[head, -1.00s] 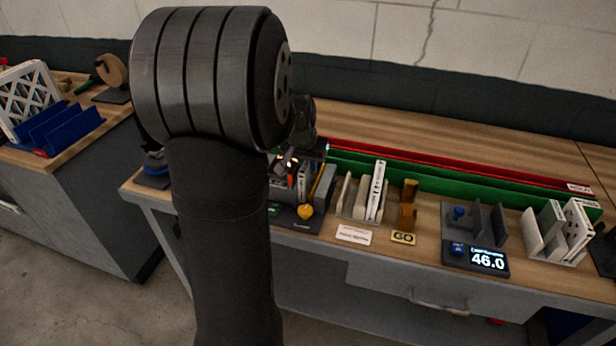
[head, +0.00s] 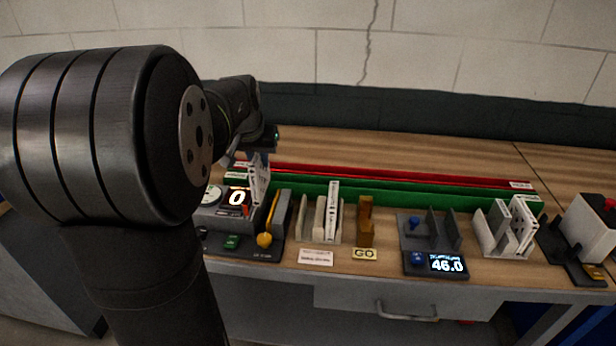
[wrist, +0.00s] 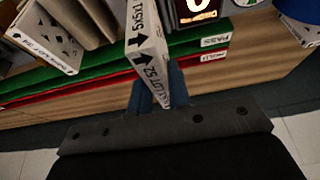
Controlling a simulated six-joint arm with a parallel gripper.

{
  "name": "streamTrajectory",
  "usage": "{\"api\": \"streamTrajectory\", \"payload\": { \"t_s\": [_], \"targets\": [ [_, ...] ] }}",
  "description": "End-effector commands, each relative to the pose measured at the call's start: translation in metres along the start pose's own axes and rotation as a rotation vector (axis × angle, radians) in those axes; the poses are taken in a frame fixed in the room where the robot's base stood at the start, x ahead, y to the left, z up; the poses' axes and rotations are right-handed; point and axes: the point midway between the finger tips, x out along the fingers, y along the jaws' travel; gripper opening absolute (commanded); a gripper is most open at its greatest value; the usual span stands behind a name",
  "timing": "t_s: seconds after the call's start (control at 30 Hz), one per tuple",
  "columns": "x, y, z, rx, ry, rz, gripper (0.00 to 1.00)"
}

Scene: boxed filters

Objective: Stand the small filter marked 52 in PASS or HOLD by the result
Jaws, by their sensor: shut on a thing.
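My gripper (wrist: 158,88) is shut on a white cardboard-framed filter (wrist: 150,45). Its edge carries black arrows, "5x5x1" and what reads as "LOT 52". In the head view the filter (head: 259,178) hangs upright from my gripper (head: 262,143), beside a tester with a lit "0" display (head: 237,198) and a dial (head: 213,195). Whether it touches the tester is unclear. Behind run a green channel (head: 400,195), whose tag reads PASS in the wrist view (wrist: 215,40), and a red channel (head: 400,178) with a HOLD tag (head: 520,185).
A rack with pale filters (head: 328,215), an amber block (head: 366,222) behind a GO sign (head: 364,254), a grey stand with a 46.0 display (head: 447,263) and another filter rack (head: 508,228) line the bench front. Bare wood lies behind the channels.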

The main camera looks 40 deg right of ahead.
Motion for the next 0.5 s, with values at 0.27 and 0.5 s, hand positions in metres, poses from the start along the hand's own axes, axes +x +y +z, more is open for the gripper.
{"api": "streamTrajectory", "payload": {
  "t_s": [0.27,0.5],
  "targets": [
    [0.003,0.0,-0.025,0.097,0.0,0.042,0.0],
    [0.019,0.004,-0.082,0.396,0.0,0.167,0.0]
  ]
}}
